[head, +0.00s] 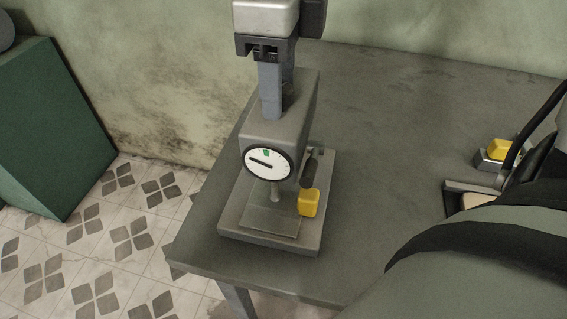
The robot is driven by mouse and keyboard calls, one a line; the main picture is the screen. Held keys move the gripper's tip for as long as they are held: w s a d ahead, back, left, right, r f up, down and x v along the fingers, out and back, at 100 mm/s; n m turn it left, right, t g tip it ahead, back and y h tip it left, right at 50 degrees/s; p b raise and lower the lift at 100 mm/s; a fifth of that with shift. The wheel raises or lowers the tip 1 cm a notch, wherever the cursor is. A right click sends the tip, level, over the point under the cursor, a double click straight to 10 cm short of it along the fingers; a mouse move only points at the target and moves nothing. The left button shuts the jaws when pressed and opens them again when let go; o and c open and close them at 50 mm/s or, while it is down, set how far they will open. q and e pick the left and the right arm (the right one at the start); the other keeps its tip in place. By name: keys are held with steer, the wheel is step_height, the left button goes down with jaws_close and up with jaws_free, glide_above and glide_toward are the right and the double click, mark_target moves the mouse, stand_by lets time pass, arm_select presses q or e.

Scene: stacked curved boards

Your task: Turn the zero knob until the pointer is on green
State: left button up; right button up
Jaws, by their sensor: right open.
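A grey bench gauge (285,130) stands on the table, with a round white dial (262,167) on its front. The dial has a small green mark (267,153) at its top. The black pointer (259,163) lies nearly level toward the left, away from the green mark. My right gripper (279,108) comes down from above, its open fingers at the top of the gauge housing. I cannot make out the zero knob; the fingers may hide it. A yellow block-shaped handle (309,203) sits on a dark lever at the gauge's right side. My left gripper is not in view.
The grey table (385,135) is bare around the gauge. A small metal holder with a yellow piece (501,149) stands at the far right. A dark green cabinet (50,130) stands at the left on the tiled floor. My arm covers the lower right corner.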

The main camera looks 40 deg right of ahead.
steer(key=shift+c, duration=0.4)
steer(key=c, duration=0.6)
steer(key=shift+n, duration=1.7)
steer(key=shift+n, duration=0.8)
